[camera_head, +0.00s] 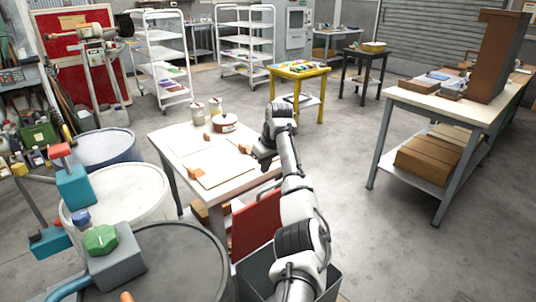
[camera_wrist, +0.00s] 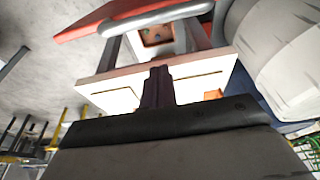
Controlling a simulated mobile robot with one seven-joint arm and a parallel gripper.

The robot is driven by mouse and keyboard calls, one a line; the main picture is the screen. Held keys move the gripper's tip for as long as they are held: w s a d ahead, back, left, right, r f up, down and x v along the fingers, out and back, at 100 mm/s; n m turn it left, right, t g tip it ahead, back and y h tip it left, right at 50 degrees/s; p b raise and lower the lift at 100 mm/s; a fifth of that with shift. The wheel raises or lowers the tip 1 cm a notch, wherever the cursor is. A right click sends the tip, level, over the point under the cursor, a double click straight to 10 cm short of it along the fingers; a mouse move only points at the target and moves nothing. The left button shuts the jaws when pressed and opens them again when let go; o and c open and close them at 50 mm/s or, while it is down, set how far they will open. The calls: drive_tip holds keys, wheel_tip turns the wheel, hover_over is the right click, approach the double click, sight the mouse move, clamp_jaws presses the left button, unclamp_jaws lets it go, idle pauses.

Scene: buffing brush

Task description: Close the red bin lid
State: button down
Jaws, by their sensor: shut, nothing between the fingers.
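The red bin lid (camera_head: 256,226) stands raised, steeply tilted, above the dark grey bin (camera_head: 258,278) in the head view. My arm hides part of both. In the wrist view the red lid (camera_wrist: 110,18) crosses the top edge, with a grey curved handle bar (camera_wrist: 155,17) in front of it. My gripper (camera_head: 265,164) is over the near right part of the white table, above and beyond the lid's upper edge. In the wrist view my gripper (camera_wrist: 158,72) has its dark fingers together and empty, apart from the handle.
The white table (camera_head: 180,140), bearing boards, cans and orange blocks, stands just beyond the bin. Large drums (camera_head: 120,190) with fittings crowd the left. A workbench (camera_head: 425,100) stands at the right. The floor (camera_head: 350,220) between bin and workbench is clear.

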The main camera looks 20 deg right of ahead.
drive_tip(key=shift+s+d+f+p, duration=0.25)
drive_tip(key=shift+s+f+p, duration=0.3)
drive_tip(key=shift+s+f, duration=0.2)
drive_tip(key=shift+s+d+f+p, duration=0.2)
drive_tip(key=shift+s+f+p, duration=0.3)
drive_tip(key=shift+s+f, duration=0.2)
drive_tip(key=shift+d+f, duration=0.1)
